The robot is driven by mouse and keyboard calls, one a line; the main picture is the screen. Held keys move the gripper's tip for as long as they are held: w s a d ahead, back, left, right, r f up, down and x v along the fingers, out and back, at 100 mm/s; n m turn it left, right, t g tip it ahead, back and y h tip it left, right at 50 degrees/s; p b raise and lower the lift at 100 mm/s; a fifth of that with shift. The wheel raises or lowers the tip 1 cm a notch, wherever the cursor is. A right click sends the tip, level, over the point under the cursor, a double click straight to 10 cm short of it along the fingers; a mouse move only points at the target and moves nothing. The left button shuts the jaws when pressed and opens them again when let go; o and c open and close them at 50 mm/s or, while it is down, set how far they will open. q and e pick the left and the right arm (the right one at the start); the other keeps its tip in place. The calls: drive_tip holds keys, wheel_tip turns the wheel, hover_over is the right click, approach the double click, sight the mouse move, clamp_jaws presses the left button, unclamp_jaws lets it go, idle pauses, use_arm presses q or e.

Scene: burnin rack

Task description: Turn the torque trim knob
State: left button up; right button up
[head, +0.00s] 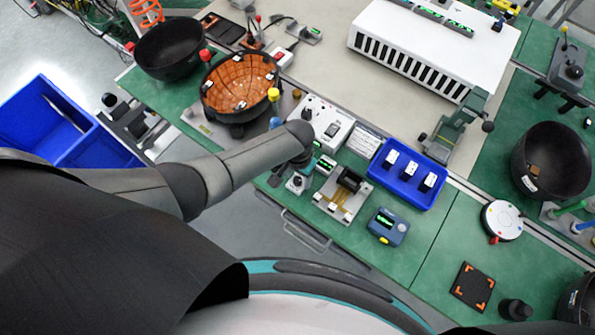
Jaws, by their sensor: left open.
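A small white box with a round black knob on top (296,183) stands at the front edge of the green bench; it looks like the torque trim knob, but its label is too small to read. My left arm reaches in from the left, and my left gripper (301,163) points down at the bench just behind this knob. The gripper is open, with its fingers largely hidden by the wrist. I cannot tell whether the fingers touch the knob. My right gripper is not in view.
A white switch box (335,120) stands close behind the gripper. A fixture with a black block (349,187), a blue tray of modules (411,194) and a blue meter (387,227) lie to the right. An orange-lined bowl (240,83) stands behind.

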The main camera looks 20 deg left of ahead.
use_arm(q)
wheel_tip(320, 180, up, 8)
drive_tip(key=p, duration=0.2)
drive_tip(key=shift+r+p, duration=0.25)
drive_tip(key=shift+p, duration=0.1)
wheel_tip(320, 180, up, 7)
hover_over(297, 179)
drive_tip(key=shift+s+f, duration=0.1)
drive_tip(key=shift+f, duration=0.05)
